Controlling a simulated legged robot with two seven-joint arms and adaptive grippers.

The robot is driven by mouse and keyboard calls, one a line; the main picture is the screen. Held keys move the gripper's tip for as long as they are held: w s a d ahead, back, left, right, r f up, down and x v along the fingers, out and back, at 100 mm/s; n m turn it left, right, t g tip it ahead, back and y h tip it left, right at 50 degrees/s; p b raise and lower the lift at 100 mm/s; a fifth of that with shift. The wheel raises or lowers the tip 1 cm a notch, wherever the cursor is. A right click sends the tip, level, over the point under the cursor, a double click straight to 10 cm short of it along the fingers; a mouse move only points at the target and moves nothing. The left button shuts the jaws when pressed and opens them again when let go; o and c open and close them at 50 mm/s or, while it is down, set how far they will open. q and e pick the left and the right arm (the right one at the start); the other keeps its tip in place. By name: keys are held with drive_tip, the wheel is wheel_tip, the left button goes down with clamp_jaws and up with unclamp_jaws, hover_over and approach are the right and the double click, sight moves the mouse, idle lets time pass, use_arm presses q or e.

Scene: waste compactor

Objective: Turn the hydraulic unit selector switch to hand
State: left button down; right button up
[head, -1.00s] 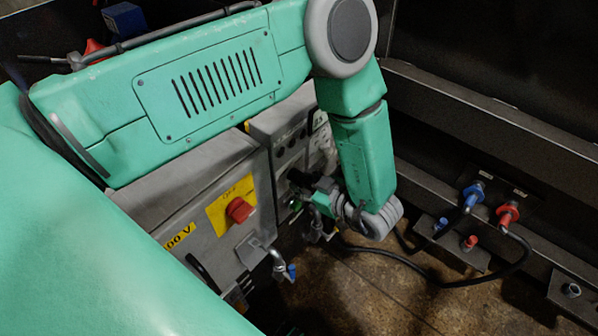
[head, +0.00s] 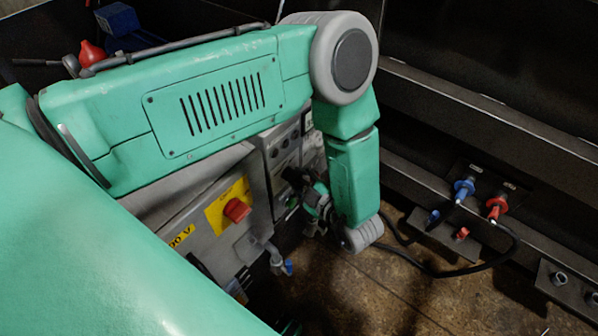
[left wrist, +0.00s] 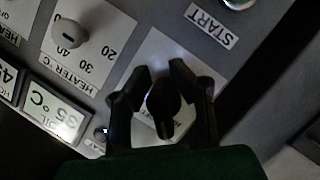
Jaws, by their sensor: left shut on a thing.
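The selector switch (left wrist: 163,100) is a black knob on a pale label plate in the left wrist view. Its lettering is mostly hidden by the gripper. My left gripper (left wrist: 163,82) has its two black fingers on either side of the knob and is shut on it. In the head view my left gripper (head: 296,184) is at the front of the grey control panel (head: 283,146), and the knob is hidden there. My right gripper is in neither view.
A heater dial (left wrist: 70,35) and a temperature display (left wrist: 55,108) are beside the switch. A START label (left wrist: 210,25) is above right. A red rotary switch (head: 236,210) is on the grey cabinet. Blue (head: 464,189) and red (head: 497,207) hose couplings are on the right.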

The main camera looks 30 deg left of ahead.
use_arm(q)
drive_tip(key=shift+s+r, duration=0.1)
drive_tip(key=shift+r, duration=0.05)
drive_tip(key=c, duration=1.6)
unclamp_jaws()
drive_tip(key=shift+r, duration=0.1)
drive_tip(key=shift+s+r, duration=0.1)
drive_tip(key=shift+s, duration=0.1)
drive_tip(key=shift+d, duration=0.4)
drive_tip(key=v, duration=1.1)
drive_tip(key=shift+s+d, duration=0.15)
drive_tip(key=shift+d, duration=0.05)
